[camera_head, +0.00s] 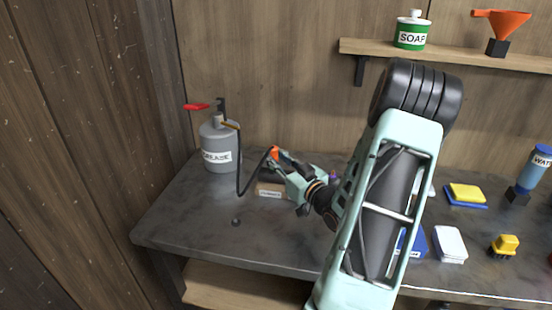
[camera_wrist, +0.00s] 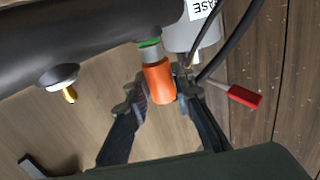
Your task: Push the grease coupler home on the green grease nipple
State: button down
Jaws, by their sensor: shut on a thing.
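The orange grease coupler (camera_wrist: 160,82) is between the two fingers of my gripper (camera_wrist: 161,92) in the wrist view. Its silver-grey nose (camera_wrist: 151,55) points up at the green nipple (camera_wrist: 149,43) on the dark cylinder (camera_wrist: 70,38). The nose appears in line with the green part and very close to it; I cannot tell whether it is fully seated. In the head view the orange coupler (camera_head: 275,153) shows at my gripper (camera_head: 281,165), with the black hose (camera_head: 239,170) running to it. My gripper hides most of the dark part there.
The grey grease pump (camera_head: 219,147) with a red handle (camera_head: 197,107) stands left on the bench (camera_head: 190,215). A yellow-tipped fitting (camera_wrist: 66,85) is on the dark cylinder. A labelled block (camera_head: 268,190) is beneath my gripper. Sponges and boxes lie right; front left bench is mostly clear.

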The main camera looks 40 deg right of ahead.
jog(key=shift+f, duration=0.15)
jog(key=c, duration=1.6)
grip_release()
jog(key=s, duration=1.2)
jog(key=shift+a, duration=0.45)
